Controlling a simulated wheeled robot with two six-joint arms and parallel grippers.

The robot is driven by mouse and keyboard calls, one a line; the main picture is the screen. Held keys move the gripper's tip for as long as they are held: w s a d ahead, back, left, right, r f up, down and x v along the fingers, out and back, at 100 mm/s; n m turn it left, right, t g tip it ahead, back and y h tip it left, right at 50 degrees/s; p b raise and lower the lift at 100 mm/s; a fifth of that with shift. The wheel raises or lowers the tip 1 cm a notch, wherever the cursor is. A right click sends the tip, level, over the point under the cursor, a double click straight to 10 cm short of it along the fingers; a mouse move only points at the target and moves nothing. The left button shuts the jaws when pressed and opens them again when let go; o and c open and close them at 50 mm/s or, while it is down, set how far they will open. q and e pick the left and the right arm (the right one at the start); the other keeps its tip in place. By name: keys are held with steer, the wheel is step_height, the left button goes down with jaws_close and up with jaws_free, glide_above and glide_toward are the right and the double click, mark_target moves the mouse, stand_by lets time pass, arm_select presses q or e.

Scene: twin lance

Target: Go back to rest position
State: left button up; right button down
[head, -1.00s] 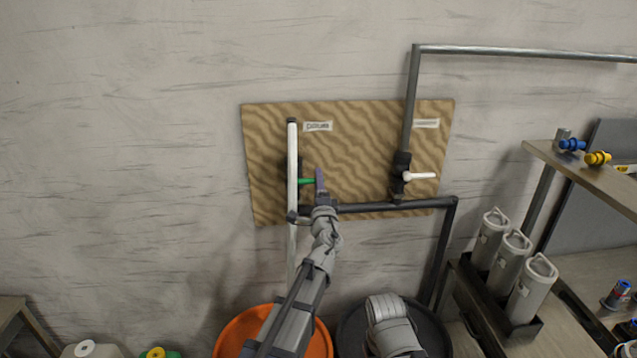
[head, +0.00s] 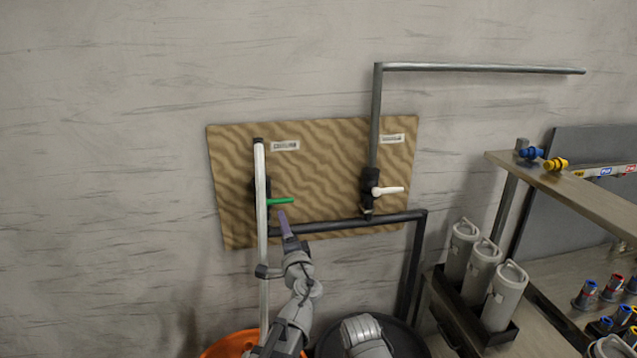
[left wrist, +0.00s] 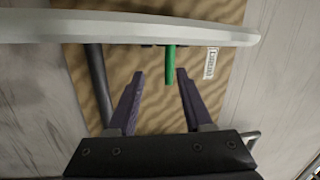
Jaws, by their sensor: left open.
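My left gripper (head: 283,220) is in front of the patterned wall board, just below the green valve handle (head: 280,201) in the head view. Its purple fingers are spread and hold nothing in the left wrist view (left wrist: 160,75). There the green handle (left wrist: 170,64) shows ahead, in line with the gap between the fingertips. The handle points sideways to the right in the head view. Part of my right arm shows at the bottom, but its gripper is out of view.
A white pipe (head: 262,225) stands close to my left gripper. A dark pipe (head: 335,225) runs along the board (head: 325,160), with a white-handled valve (head: 388,190) to the right. An orange bucket (head: 222,347) and a dark bin (head: 405,340) are below. Shelves with grey canisters (head: 482,264) stand right.

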arm_select(q)
steer(key=s+a+f+n+g, duration=0.2)
steer(key=s+f+n+g, duration=0.85)
steer(key=f, duration=0.55)
steer(key=s+d+f+m+g+h, duration=0.1)
steer(key=s+d+f+g+h, duration=0.2)
steer(key=s, duration=0.6)
steer(key=s+d+f+m+g+h, duration=0.1)
steer(key=s+d+f+g+h, duration=0.2)
steer(key=s+d+f+g, duration=0.2)
steer(key=s+d+f, duration=0.1)
steer(key=s+d, duration=0.2)
steer(key=s, duration=0.2)
steer(key=shift+d, duration=0.2)
steer(key=shift+w, duration=0.15)
